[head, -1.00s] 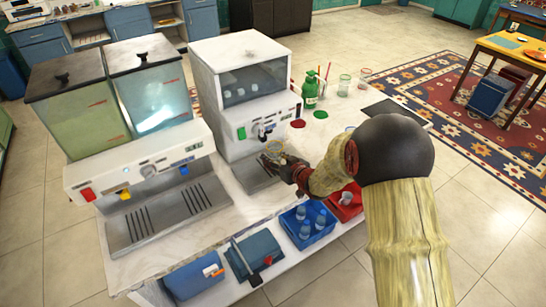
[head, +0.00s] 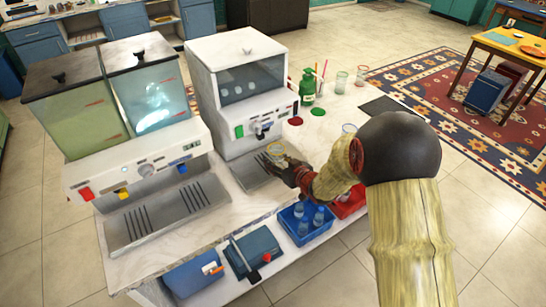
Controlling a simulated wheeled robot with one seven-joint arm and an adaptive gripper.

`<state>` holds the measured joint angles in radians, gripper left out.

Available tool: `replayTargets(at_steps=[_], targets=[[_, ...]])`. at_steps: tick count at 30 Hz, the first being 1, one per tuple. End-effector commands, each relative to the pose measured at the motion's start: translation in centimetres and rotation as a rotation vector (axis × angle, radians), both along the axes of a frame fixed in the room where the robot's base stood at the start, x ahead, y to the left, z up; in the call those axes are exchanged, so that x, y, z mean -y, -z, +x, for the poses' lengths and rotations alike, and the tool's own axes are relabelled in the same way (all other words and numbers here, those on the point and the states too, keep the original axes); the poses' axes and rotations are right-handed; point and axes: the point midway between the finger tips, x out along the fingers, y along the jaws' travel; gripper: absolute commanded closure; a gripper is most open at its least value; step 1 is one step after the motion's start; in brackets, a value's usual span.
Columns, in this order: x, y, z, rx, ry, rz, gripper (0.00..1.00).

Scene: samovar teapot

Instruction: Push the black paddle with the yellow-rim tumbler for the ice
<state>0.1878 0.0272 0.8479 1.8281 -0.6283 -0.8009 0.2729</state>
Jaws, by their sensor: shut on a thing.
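The white ice machine (head: 222,122) stands in the middle of the counter, with a dark window at its top. A small black paddle (head: 263,131) shows on its front, below the control panel. My gripper (head: 280,161) is shut on the yellow-rim tumbler (head: 276,149), a clear glass held upright in front of the machine. The tumbler is near the front right of the drip tray, below and right of the paddle, and appears apart from it. My dark fingers hide the lower part of the glass.
A two-tank drink dispenser (head: 135,168) stands at left. A green bottle (head: 308,88), glasses with straws and red and green discs stand at right. Another tumbler (head: 349,129) is partly behind my arm. A blue bin (head: 305,222) with cups sits below the counter edge.

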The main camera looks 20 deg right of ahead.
Motion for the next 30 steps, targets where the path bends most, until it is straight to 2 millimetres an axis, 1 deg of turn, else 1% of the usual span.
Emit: replayTargets(at_steps=[12, 18, 22, 30], targets=[[1.5, -0.1, -4.4, 0.0, 0.001, 0.001, 0.85], [2.1, -0.2, -6.2, 0.001, 0.002, 0.0, 0.85], [2.3, -0.1, -6.8, 0.0, 0.001, 0.001, 0.85], [2.3, 0.0, -6.9, 0.001, 0.001, 0.001, 0.85]])
